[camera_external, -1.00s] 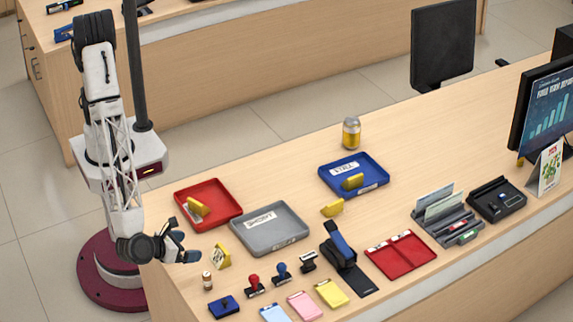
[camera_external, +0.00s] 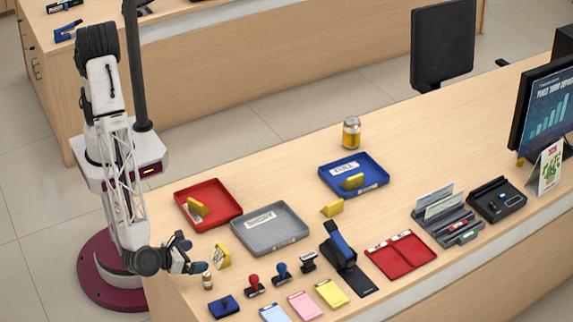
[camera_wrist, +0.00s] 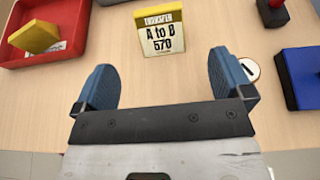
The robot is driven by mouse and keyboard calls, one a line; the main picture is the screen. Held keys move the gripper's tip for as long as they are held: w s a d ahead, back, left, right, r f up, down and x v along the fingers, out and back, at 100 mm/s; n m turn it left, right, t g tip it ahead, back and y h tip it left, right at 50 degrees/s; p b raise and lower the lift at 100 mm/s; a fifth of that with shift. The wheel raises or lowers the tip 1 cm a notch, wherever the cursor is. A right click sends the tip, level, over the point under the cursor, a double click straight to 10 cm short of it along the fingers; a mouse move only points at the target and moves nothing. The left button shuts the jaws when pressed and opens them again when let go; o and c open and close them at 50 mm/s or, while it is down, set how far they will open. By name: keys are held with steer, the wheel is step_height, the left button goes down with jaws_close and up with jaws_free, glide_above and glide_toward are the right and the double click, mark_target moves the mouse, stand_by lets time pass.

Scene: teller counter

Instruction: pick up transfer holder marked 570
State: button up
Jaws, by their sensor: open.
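The transfer holder marked 570 (camera_wrist: 163,33) is a yellow wedge with a pale face reading "TRANSFER A to B 570". It stands on the counter ahead of my gripper in the wrist view. In the external view the holder (camera_external: 222,257) is just right of my gripper (camera_external: 190,255), at the counter's left end. My gripper (camera_wrist: 165,82) is open, its two blue fingertips apart with only bare counter between them. The holder lies beyond the fingertips, roughly centred between them, with a gap.
A red tray (camera_external: 232,222) with a yellow holder (camera_external: 197,207) stands behind. A grey tray (camera_external: 296,247) and a blue tray (camera_external: 328,184) holding another yellow holder (camera_external: 352,182) are to the right; one yellow holder (camera_external: 333,208) lies between. A small cylinder (camera_external: 207,281) and blue pad (camera_external: 223,306) are nearby.

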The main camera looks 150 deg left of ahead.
mark_target(219, 254)
steer(key=shift+x, duration=2.4)
steer(key=shift+a, duration=0.1)
steer(key=shift+x, duration=2.55)
steer(key=c, duration=1)
steer(key=shift+r, duration=0.15)
